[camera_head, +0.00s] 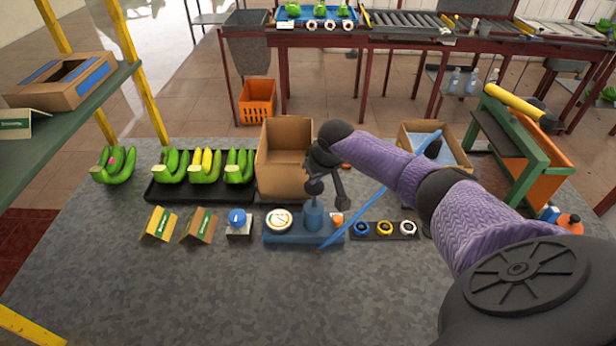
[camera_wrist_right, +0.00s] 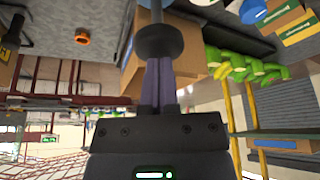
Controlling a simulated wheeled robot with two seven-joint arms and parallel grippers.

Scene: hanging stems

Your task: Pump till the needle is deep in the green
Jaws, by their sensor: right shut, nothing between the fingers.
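The blue pump (camera_head: 313,215) stands on a blue base on the grey table. It has an upright cylinder with a dark round knob (camera_head: 314,187) on top. The knob also shows large in the wrist view (camera_wrist_right: 160,42). A round white gauge (camera_head: 279,220) sits at the left end of the base; its needle is too small to read. My right gripper (camera_head: 318,174) is over the pump, shut and empty. Its fingers (camera_wrist_right: 158,80) point at the knob and are at or very close to it; I cannot tell if they touch. My left gripper is not in view.
A cardboard box (camera_head: 284,150) stands behind the pump. A black tray (camera_head: 200,192) of bananas is at the left. A blue button box (camera_head: 238,224) and a strip of coloured rings (camera_head: 384,230) flank the pump. A long blue rod (camera_head: 372,200) slants beside it. The table front is clear.

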